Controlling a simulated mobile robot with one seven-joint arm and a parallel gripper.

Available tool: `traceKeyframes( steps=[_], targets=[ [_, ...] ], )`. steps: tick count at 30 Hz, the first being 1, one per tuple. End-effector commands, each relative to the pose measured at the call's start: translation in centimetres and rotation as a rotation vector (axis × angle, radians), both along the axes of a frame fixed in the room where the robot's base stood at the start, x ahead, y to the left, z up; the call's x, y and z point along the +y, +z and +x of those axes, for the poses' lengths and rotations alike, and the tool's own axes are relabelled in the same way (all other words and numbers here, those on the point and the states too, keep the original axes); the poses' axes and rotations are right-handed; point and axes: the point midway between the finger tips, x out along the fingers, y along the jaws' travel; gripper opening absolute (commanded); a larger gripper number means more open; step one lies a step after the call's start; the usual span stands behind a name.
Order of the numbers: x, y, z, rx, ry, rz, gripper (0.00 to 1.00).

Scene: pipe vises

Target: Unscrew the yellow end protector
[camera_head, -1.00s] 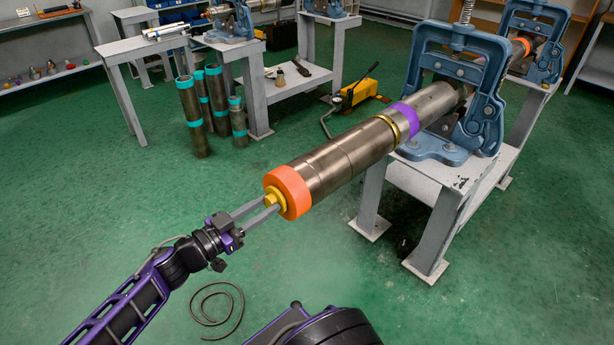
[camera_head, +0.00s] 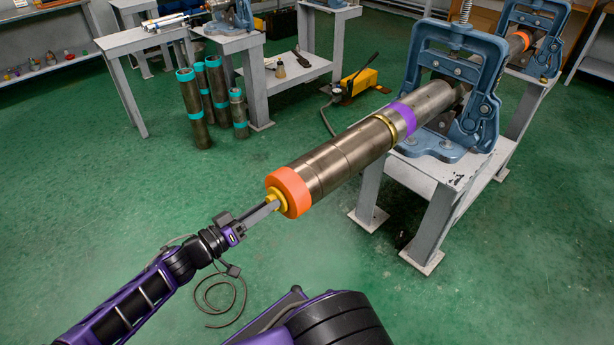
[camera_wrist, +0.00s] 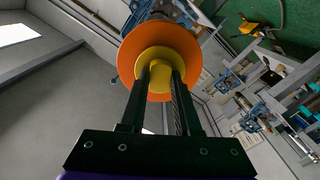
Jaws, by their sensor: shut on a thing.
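The yellow end protector (camera_head: 275,201) sits at the near end of a long steel pipe (camera_head: 340,160), in front of an orange ring (camera_head: 291,191). My gripper (camera_head: 271,205) is shut on the yellow protector's central stub. In the wrist view the two fingers (camera_wrist: 161,80) lie on either side of the yellow stub, with the yellow protector's round flange (camera_wrist: 160,56) and the orange ring (camera_wrist: 187,45) behind it. The pipe is clamped in a blue vise (camera_head: 455,85) at the right. The protector's threads are hidden.
The vise stands on a grey bench (camera_head: 435,215). The pipe juts over open green floor. Several pipes with teal bands (camera_head: 195,110) stand at the left near another grey table (camera_head: 135,45). A yellow pump (camera_head: 358,82) and a cable (camera_head: 222,295) lie on the floor.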

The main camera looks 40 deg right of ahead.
Motion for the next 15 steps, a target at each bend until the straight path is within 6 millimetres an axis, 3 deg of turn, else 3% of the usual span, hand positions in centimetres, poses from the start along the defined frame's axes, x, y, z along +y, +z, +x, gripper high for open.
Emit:
traceKeyframes(
  steps=[15],
  targets=[
    [0.12, -0.02, 0.18, 0.311, 0.006, -0.007, 0.00]
  ],
)
